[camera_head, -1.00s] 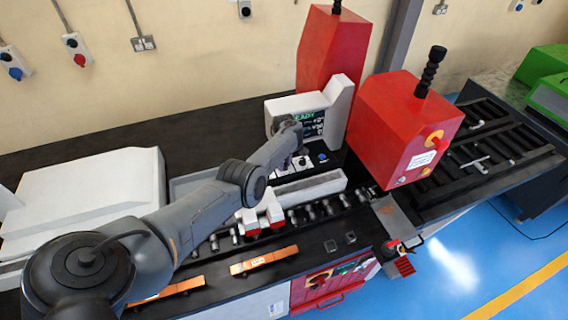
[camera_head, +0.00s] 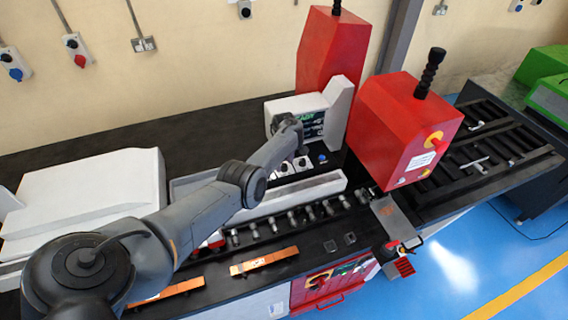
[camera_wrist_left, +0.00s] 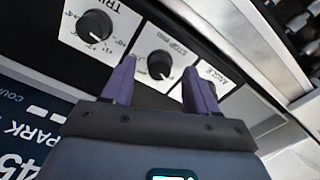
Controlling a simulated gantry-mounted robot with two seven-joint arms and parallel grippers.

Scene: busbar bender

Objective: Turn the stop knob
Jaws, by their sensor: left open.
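The stop knob (camera_wrist_left: 160,64) is a round black knob on a white plate lettered "STOP mm" in the left wrist view. My left gripper (camera_wrist_left: 160,72) is open, with one purple finger on each side of the stop knob. I cannot tell whether either finger touches it. In the head view my left arm reaches to the control panel (camera_head: 302,165), and its wrist and forearm hide the fingers and part of the panel. My right gripper is not in view.
A trim knob (camera_wrist_left: 95,25) is left of the stop knob; the angle plate (camera_wrist_left: 215,78) is to its right, its knob hidden behind a finger. A white display housing (camera_head: 340,100) stands behind my wrist. A red machine head (camera_head: 400,125) stands to the right.

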